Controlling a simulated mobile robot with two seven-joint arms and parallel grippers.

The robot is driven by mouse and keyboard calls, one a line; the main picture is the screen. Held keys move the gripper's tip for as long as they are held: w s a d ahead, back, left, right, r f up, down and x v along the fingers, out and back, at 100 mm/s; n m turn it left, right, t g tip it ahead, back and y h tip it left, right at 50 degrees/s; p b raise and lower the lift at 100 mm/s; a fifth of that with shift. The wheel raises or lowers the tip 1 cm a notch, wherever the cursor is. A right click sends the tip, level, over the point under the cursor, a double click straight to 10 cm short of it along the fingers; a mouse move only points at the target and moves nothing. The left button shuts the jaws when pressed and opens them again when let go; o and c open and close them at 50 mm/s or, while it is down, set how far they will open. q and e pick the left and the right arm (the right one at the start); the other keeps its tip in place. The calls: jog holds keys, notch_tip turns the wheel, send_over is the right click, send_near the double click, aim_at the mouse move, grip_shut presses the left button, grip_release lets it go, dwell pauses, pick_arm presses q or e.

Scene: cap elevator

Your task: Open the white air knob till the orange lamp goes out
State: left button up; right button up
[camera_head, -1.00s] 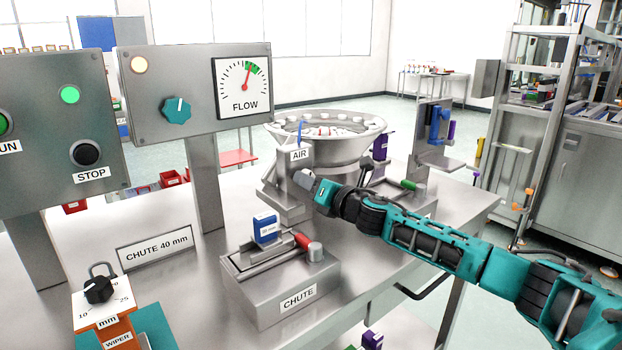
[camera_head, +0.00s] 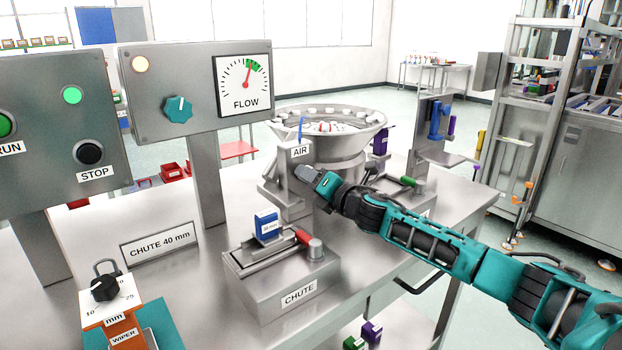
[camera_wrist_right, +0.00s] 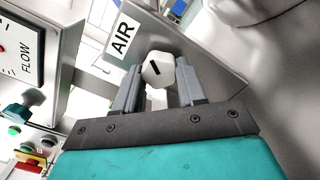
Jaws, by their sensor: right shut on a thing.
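The white air knob (camera_wrist_right: 158,70) is a faceted knob with a black mark, on a grey metal post under the AIR label (camera_wrist_right: 122,39). My right gripper (camera_wrist_right: 160,84) is shut on it, with one finger on each side, in the right wrist view. In the head view my right gripper (camera_head: 303,172) reaches the post (camera_head: 290,190) from the right and hides the knob. The lamp (camera_head: 141,64) at the panel's upper left shows a pale, bright cream-orange face. The FLOW gauge (camera_head: 244,85) has its red needle at the green band. My left gripper is not in view.
The bowl feeder (camera_head: 325,130) with several parts stands right behind the post. The CHUTE block (camera_head: 284,282), with a blue block and red-handled clamp, stands in front. The teal panel knob (camera_head: 178,109) is left. The table between is clear.

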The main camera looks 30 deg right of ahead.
jog(key=o, duration=1.1)
jog(key=shift+c, duration=0.2)
jog(key=s+b, duration=0.1)
jog(key=s, duration=1.2)
jog(key=shift+d+b, duration=0.4)
jog(key=shift+d, duration=0.05)
